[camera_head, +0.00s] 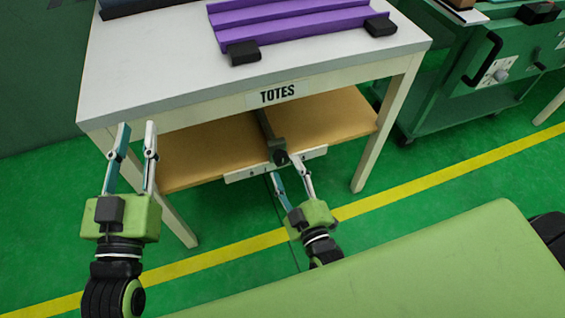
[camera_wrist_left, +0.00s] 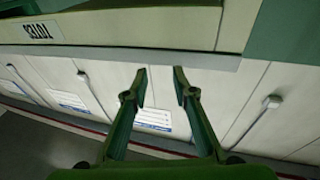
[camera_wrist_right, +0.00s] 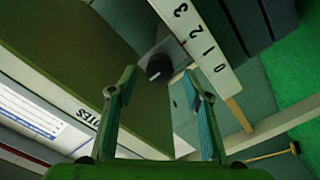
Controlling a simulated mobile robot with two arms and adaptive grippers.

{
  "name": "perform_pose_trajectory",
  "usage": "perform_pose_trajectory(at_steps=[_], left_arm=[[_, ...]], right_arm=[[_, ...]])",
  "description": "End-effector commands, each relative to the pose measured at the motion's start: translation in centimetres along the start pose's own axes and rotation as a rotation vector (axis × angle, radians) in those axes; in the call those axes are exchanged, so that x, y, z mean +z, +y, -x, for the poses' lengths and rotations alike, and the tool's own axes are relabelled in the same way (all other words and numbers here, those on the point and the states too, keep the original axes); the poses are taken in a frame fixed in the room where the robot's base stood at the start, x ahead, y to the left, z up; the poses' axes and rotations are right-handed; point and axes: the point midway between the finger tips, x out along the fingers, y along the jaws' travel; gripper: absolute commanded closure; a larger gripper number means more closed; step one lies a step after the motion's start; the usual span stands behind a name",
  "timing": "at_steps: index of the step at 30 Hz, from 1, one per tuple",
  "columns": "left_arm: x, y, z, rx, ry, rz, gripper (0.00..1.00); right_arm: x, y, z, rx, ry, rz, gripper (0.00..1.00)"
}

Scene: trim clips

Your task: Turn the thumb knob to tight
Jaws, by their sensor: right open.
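A dark round thumb knob (camera_head: 281,157) sits at the front of a grey bar under the table, beside a pale strip (camera_head: 305,153). In the right wrist view the black knob (camera_wrist_right: 158,68) shows between and beyond my fingertips, and the strip (camera_wrist_right: 197,45) reads 0 1 2 3. No tight mark is readable. My right gripper (camera_head: 284,166) is open, close in front of the knob, with nothing visibly between its fingers; contact cannot be told. My left gripper (camera_head: 137,126) is open and empty at the table's front left corner; it also shows open in the left wrist view (camera_wrist_left: 160,70).
A white table (camera_head: 140,70) labelled TOTES has a brown lower shelf (camera_head: 195,150). A purple ridged piece (camera_head: 285,22) with black end blocks lies on top. A green cabinet (camera_head: 465,110) with a handle and dial stands at the right. The green floor in front is open.

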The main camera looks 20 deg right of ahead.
Motion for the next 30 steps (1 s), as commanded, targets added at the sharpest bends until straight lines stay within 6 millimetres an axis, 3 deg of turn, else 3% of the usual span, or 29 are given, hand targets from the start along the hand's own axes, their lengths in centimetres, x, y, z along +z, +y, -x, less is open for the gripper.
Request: perform_pose_trajectory(at_steps=[3, 9, 21, 22, 26, 30], left_arm=[[-1.8, 0.3, 0.0, 0.005, 0.095, 0.003, 0.75], [-4.2, 0.5, 0.2, 0.011, 0.203, 0.007, 0.75], [-5.0, 0.6, 0.4, 0.013, 0.241, 0.008, 0.75], [-5.0, 0.6, 0.4, 0.013, 0.241, 0.008, 0.75], [-5.0, 0.6, 0.4, 0.013, 0.24, 0.008, 0.75], [-5.0, 0.6, 0.4, 0.013, 0.24, 0.008, 0.75]], right_arm=[[0.1, 0.0, -1.7, 0.002, 0.001, -0.002, 0.55], [0.1, 0.0, -3.3, 0.001, 0.0, -0.001, 0.55], [0.0, 0.0, -3.9, 0.0, -0.001, -0.001, 0.55], [0.0, 0.0, -3.8, 0.0, -0.001, -0.001, 0.57], [0.0, 0.0, -3.8, 0.0, -0.001, -0.001, 0.91], [0.0, 0.0, -3.8, 0.0, 0.0, -0.001, 0.93]])
